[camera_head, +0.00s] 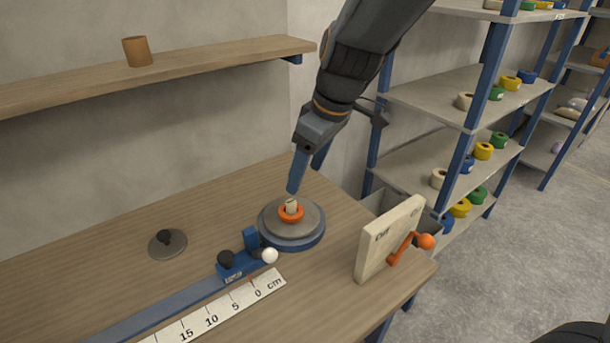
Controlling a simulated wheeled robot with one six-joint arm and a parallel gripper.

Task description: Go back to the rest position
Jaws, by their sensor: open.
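My gripper (307,174) hangs down from my dark arm at the upper middle of the head view. Its blue fingers are open, with their tips just above and behind a round turntable (312,222). The turntable has a grey disc on a blue base. An orange ring (291,212) with a pale core sits at its centre, close to the left fingertip. I see nothing held between the fingers. Whether a fingertip touches the pale core, I cannot tell.
A blue rail with a slider (240,264) and a ruler (215,316) lie at the front of the table (90,270). A grey lid (167,243) lies left. A cream block with an orange crank (389,240) stands right. A wall shelf (190,69) and tape racks (445,92) stand behind.

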